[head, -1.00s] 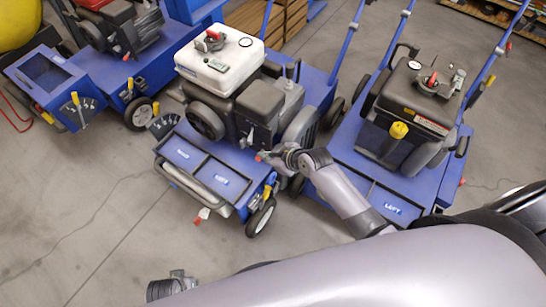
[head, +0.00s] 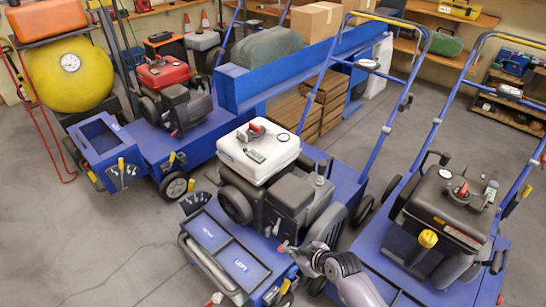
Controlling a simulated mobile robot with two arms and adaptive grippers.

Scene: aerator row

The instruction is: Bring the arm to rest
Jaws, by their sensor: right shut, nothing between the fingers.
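My right arm (head: 360,289) comes in from the bottom edge, right of centre. Its gripper (head: 296,251) points left, over or beside the front right of the middle blue aerator (head: 318,172). The fingers look small and closed, with nothing seen in them. Whether they touch the machine I cannot tell. My left gripper is out of the picture.
The middle aerator carries a white tank (head: 258,155). A black-tanked aerator (head: 445,215) stands close on the right, and a red-engined one (head: 165,85) at the left. Behind are a yellow tank (head: 70,75), cardboard boxes (head: 316,20) and shelves. Bare floor shows at lower left.

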